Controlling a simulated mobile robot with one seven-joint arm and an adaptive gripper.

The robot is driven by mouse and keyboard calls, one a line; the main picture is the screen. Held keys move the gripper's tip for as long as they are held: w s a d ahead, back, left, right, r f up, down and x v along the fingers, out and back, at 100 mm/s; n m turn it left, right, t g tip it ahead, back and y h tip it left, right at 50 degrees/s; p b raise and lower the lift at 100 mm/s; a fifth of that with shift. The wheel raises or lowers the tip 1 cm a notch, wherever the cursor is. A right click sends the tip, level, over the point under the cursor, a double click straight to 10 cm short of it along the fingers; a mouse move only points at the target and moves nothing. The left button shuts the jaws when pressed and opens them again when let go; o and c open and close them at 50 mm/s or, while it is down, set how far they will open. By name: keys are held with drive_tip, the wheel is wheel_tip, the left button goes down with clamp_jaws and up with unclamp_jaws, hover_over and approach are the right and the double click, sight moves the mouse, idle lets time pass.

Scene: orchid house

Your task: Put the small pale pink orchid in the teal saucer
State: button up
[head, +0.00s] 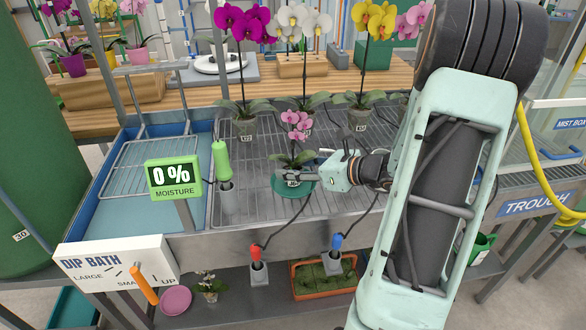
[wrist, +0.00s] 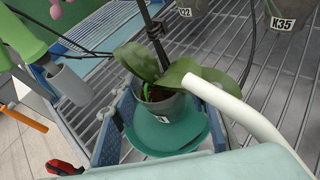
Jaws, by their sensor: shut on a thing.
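The small pale pink orchid (head: 298,122) is upright on the slatted bench, with pink flowers and green leaves. My gripper (head: 289,176) reaches in from the right and is shut on its small grey pot (wrist: 160,106), one blue finger at each side in the wrist view. The teal saucer (head: 308,187) is directly under the pot; it also shows in the wrist view (wrist: 162,138). The pot is within the saucer's outline. Fingers and leaves hide part of the pot, and I cannot tell whether its base touches the saucer.
Behind stand tall potted orchids, magenta (head: 243,24), white (head: 303,20) and yellow (head: 374,20). A green-handled probe (head: 221,162) and moisture display (head: 173,177) are left. The blue dip bath (head: 118,200) is further left. Bare slats lie left of the saucer.

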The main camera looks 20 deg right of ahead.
drive_tip(key=shift+f, duration=0.15)
drive_tip(key=o, duration=1.4)
drive_tip(key=shift+r, duration=0.35)
drive_tip(key=s+d, duration=0.2)
drive_tip(key=s, duration=0.1)
drive_tip(key=s+d, duration=0.2)
drive_tip(key=s, duration=0.2)
drive_tip(key=s+d, duration=0.2)
drive_tip(key=s, duration=0.2)
drive_tip(key=shift+s+d+r, duration=0.1)
drive_tip(key=shift+s+d, duration=0.1)
drive_tip(key=shift+d, duration=0.15)
